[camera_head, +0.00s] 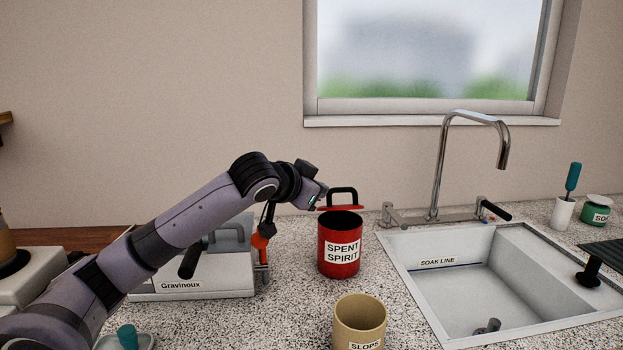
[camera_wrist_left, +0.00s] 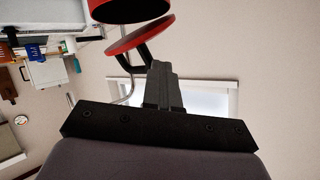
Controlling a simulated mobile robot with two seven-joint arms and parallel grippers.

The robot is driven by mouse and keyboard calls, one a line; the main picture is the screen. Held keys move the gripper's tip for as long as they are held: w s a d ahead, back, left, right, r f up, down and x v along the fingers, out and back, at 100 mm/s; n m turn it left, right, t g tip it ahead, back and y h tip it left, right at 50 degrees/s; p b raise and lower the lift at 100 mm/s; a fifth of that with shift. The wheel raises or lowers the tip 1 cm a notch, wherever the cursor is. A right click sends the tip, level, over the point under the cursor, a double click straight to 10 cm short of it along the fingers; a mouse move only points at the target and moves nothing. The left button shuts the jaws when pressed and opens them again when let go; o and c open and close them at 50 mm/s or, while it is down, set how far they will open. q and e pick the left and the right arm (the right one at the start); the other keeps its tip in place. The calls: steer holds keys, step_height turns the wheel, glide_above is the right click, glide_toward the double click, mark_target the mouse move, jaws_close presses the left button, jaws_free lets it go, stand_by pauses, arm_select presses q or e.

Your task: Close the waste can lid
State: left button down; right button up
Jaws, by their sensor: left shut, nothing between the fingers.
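The red waste can (camera_head: 339,262), labelled SPENT SPIRIT, stands upright on the counter with its dark mouth uncovered. Its red lid (camera_head: 355,208) with a black handle (camera_head: 342,190) is up above the can's rim towards the back. In the left wrist view the lid (camera_wrist_left: 140,38) is seen apart from the can (camera_wrist_left: 125,10), with a gap between them. My left gripper (camera_head: 321,196) is shut and empty, just left of the lid's handle. In the left wrist view its fingertips (camera_wrist_left: 161,66) are close to the handle; I cannot tell if they touch. My right gripper is not in view.
A tan SLOPS pot (camera_head: 344,323) stands in front of the can. A sink (camera_head: 434,300) with a tall faucet (camera_head: 442,165) is to the right. A Gravinoux device (camera_head: 200,290) sits at the left, partly behind my arm. The wall and window are behind.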

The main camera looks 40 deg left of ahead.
mark_target(325, 209)
arm_select(q)
steer(key=shift+s+d+f, duration=0.2)
steer(key=shift+d+f, duration=0.1)
steer(key=shift+f, duration=0.25)
steer(key=shift+s+d+f, duration=0.25)
steer(key=shift+f, duration=0.25)
steer(key=shift+s+d+f, duration=0.2)
steer(key=shift+d+f, duration=0.1)
steer(key=shift+f, duration=0.25)
steer(key=shift+r, duration=0.15)
steer(key=shift+w+r+p, duration=0.1)
steer(key=shift+r+p, duration=0.65)
steer(key=shift+p, duration=0.1)
